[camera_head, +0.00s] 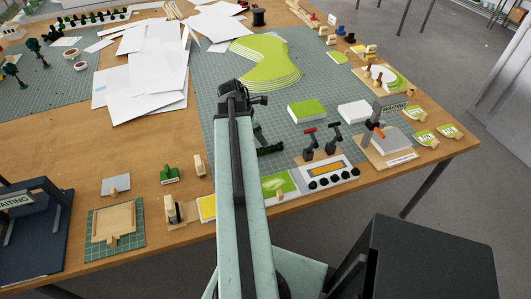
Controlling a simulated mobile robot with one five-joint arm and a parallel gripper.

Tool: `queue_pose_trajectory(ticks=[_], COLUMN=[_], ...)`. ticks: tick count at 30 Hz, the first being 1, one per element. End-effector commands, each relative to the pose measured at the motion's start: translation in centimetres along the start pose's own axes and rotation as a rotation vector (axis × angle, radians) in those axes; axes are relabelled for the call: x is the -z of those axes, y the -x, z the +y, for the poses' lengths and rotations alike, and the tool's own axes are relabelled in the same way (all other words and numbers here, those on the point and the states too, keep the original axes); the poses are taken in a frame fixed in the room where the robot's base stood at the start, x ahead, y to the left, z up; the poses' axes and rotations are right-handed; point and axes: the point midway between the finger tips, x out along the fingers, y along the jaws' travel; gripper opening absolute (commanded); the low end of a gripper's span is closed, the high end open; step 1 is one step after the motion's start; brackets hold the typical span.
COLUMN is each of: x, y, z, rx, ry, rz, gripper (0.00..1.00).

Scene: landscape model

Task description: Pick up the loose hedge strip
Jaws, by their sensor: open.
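A dark green hedge strip (271,150) lies on the gridded green cutting mat, just right of my arm, which may hide its left end. My gripper (243,92) is at the far end of my arm, over the mat and beyond the strip, near the terraced green hill. It is open and appears empty. Whether its fingers touch anything below is too small to tell.
The terraced light green hill (262,65) stands beyond my gripper. Right of the strip are red-handled and dark clamps (310,142), a green-topped block (306,110) and a white tray (329,174) with small dark bushes. White paper sheets (150,65) cover the left back.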

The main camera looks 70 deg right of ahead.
Motion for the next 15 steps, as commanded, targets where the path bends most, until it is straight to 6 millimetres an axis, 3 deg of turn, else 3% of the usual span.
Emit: queue_pose_trajectory(ticks=[4, 10, 15], x=[-0.2, -0.7, -0.5], y=[-2.5, -3.0, -5.6], z=[-0.1, -0.2, -0.1], rx=[0.004, 0.006, 0.007], ry=[-0.009, -0.014, -0.017], rz=[0.0, 0.0, 0.0], gripper=[0.49, 0.49, 0.49])
